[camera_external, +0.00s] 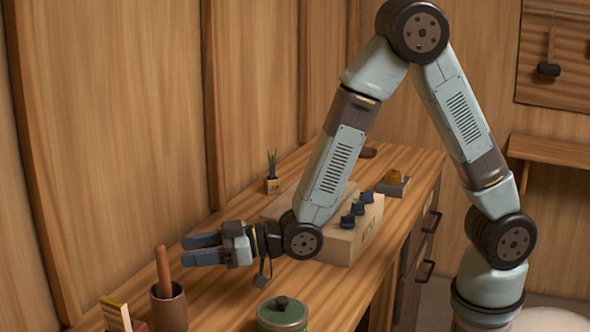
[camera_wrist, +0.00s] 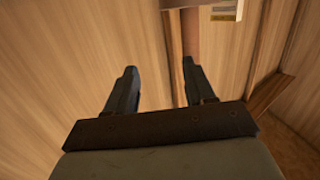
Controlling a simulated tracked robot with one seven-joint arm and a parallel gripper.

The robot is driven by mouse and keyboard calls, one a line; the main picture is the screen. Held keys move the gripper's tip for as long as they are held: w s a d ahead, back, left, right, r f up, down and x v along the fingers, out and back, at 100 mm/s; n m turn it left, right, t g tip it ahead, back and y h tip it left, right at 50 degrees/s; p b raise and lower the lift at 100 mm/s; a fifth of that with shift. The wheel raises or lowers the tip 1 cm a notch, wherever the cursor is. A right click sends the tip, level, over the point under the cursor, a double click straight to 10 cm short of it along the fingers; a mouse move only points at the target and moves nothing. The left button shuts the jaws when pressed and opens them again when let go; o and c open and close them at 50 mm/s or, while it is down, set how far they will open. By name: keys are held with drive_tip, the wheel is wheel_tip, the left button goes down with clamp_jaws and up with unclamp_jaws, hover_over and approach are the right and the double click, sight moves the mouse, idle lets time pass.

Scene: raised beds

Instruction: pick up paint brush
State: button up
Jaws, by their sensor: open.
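A brown cup (camera_external: 169,309) stands at the lower left of the workbench in the external view. An orange-brown wooden handle (camera_external: 163,268) sticks up out of it, nearly upright. It looks like the paint brush's handle; no bristles show. My gripper (camera_external: 187,250) is open and empty, up and right of the handle in the picture, apart from it, its fingers pointing left. In the wrist view my gripper's two fingers (camera_wrist: 159,66) are apart with only wood surface between them. A brown upright strip (camera_wrist: 190,35) shows beyond the right finger; I cannot tell what it is.
A green lidded pot (camera_external: 282,315) stands at the front. A yellow-edged item (camera_external: 116,312) is left of the cup. A wooden box (camera_external: 345,245) with dark knobs lies under my arm, with a small plant (camera_external: 272,174) behind. The wall (camera_external: 110,130) rises close on the left.

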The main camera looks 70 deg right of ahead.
sight(166, 287)
drive_tip(key=w+a+f+y, duration=0.1)
drive_tip(key=w+a+f, duration=0.2)
drive_tip(key=a, duration=0.5)
drive_tip(key=shift+w+n, duration=0.4)
drive_tip(key=shift+w, duration=0.45)
drive_tip(key=shift+a, duration=0.1)
clamp_jaws()
drive_tip(key=shift+r, duration=0.2)
